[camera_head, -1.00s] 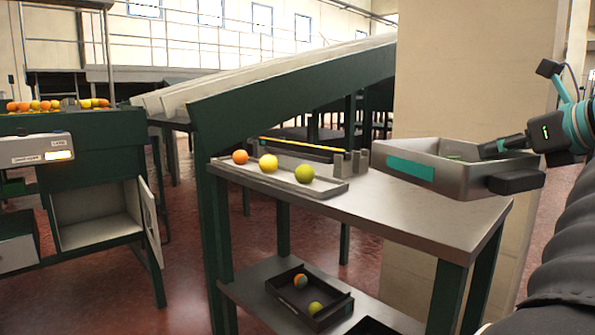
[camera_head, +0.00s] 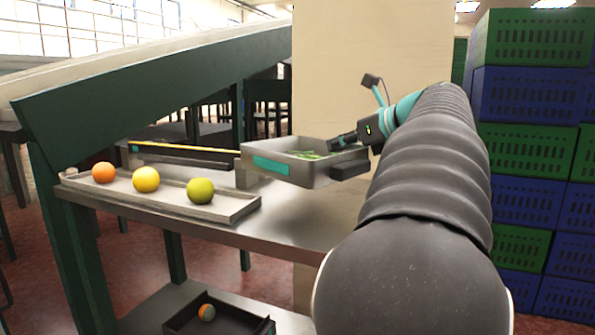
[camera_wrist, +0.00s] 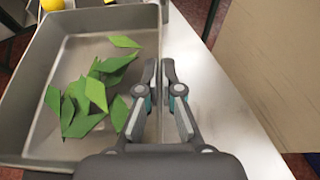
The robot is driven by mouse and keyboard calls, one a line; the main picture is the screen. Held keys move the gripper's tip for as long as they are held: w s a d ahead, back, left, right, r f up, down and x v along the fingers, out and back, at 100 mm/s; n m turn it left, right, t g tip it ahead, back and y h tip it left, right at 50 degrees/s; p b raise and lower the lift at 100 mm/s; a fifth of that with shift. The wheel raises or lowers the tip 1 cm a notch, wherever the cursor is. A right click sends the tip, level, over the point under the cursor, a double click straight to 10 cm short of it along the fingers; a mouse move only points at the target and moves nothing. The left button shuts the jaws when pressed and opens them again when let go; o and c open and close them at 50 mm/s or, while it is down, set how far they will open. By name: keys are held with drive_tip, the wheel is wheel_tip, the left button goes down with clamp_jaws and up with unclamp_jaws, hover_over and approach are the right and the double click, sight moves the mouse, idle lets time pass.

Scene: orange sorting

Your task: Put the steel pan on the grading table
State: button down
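The steel pan (camera_head: 318,173) is a grey open tray with a teal label and dark end grips. Green leaves (camera_head: 308,154) lie in it; they also show in the wrist view (camera_wrist: 95,90). My gripper (camera_head: 338,143) is shut on the pan's wall, with one finger on each side of it in the wrist view (camera_wrist: 159,80). The pan is level, over the right part of the grading table (camera_head: 285,230). I cannot tell for sure whether its underside touches the top.
A shallow tray (camera_head: 232,211) with an orange, a yellow and a green fruit stands on the table's left part. A yellow-striped bar (camera_head: 185,147) lies behind it. A dark box (camera_head: 190,322) sits on the lower shelf. Green and blue crates (camera_head: 530,95) are stacked at right.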

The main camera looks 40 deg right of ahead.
drive_tip(key=w+d+f, duration=0.3)
drive_tip(key=shift+w+d, duration=0.15)
drive_tip(key=shift+w, duration=0.15)
drive_tip(key=shift+f+b, duration=0.55)
drive_tip(key=shift+f, duration=1.4)
drive_tip(key=shift+f, duration=0.1)
drive_tip(key=c, duration=1.3)
unclamp_jaws()
drive_tip(key=shift+s+r, duration=0.2)
drive_tip(key=shift+s, duration=0.1)
drive_tip(key=p+v, duration=0.1)
drive_tip(key=v, duration=1)
drive_tip(key=shift+s+r, duration=0.15)
drive_tip(key=shift+s, duration=0.05)
